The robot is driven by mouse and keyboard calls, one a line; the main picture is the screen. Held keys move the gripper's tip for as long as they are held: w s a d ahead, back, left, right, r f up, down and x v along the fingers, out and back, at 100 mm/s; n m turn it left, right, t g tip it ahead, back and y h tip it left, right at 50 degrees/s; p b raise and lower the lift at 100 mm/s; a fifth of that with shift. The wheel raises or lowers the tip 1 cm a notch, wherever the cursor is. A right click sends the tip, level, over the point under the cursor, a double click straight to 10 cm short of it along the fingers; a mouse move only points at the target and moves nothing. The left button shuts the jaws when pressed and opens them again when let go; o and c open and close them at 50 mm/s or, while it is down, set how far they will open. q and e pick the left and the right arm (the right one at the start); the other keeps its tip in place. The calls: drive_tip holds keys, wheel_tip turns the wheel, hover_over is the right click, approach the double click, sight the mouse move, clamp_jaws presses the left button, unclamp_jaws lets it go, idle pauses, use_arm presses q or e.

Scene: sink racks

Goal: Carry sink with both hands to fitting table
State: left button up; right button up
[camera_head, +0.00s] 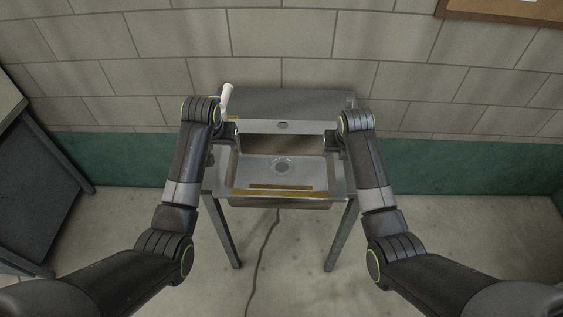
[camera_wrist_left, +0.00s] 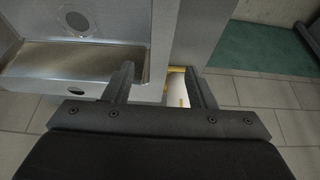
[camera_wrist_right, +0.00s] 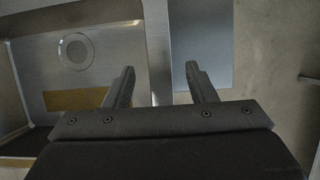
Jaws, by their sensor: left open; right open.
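The metal sink (camera_head: 283,172) sits in the middle of the head view, on the legged fitting table (camera_head: 216,232). Its basin has a round drain and yellow-brown strips at the front. My left gripper (camera_head: 232,150) is at the sink's left side. In the left wrist view its open fingers (camera_wrist_left: 160,82) stand on either side of the sink's edge (camera_wrist_left: 160,45). My right gripper (camera_head: 330,142) is at the right side. In the right wrist view its open fingers (camera_wrist_right: 162,85) straddle the rim (camera_wrist_right: 157,50). I cannot tell whether either finger touches.
A white cylindrical item (camera_head: 226,97) is by the panel's left end. A dark bench (camera_head: 40,190) stands at the left. A cable (camera_head: 264,255) lies on the floor. The floor at right is clear.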

sight(226, 151)
use_arm(q)
drive_tip(key=shift+x, duration=2.85)
use_arm(e)
drive_tip(key=shift+x, duration=2.9)
use_arm(q)
clamp_jaws()
use_arm(e)
clamp_jaws()
use_arm(q)
drive_tip(key=shift+w+r, duration=0.2)
use_arm(e)
drive_tip(key=shift+w+r, duration=0.15)
drive_tip(key=shift+r, duration=0.05)
